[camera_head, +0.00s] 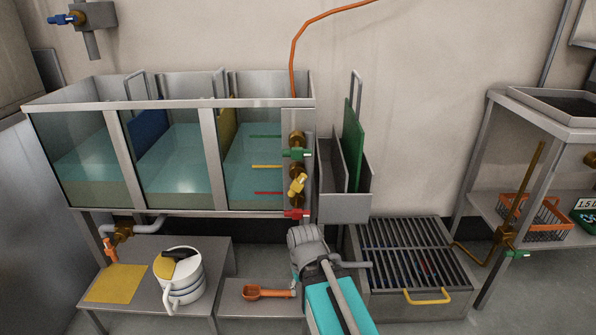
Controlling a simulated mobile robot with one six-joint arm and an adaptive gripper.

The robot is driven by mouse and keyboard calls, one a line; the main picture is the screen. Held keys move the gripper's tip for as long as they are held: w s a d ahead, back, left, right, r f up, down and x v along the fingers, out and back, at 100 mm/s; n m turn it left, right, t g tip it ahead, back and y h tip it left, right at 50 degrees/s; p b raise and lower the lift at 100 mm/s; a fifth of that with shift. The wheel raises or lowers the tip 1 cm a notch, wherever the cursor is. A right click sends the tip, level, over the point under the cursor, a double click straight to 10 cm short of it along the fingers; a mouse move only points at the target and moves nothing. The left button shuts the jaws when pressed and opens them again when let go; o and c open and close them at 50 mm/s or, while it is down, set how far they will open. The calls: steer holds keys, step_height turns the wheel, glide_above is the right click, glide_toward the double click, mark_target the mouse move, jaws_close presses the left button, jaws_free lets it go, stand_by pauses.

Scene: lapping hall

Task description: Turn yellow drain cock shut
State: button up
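The yellow drain cock (297,184) is on the right end of the glass-fronted tank (209,155). It sits in an upright row on brass bodies, between a green cock (295,153) above and a red cock (297,213) below. Its yellow handle is tilted, while the green and red handles lie about level. My grey and teal arm reaches up from the bottom centre and ends, as seen here, in a rounded grey joint below the red cock. I cannot make out my gripper's fingers, and nothing of mine visibly touches the yellow handle.
A green panel (352,145) stands in a grey holder right of the cocks. A slatted floor drain box (420,262) with a yellow handle is lower right. A white jug (183,281) and orange scoop (262,292) are lower left. Another brass cock with an orange handle (109,250) is under the tank.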

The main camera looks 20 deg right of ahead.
step_height(320, 180, up, 15)
steer(key=p, duration=1.3)
steer(key=shift+d+f, duration=0.1)
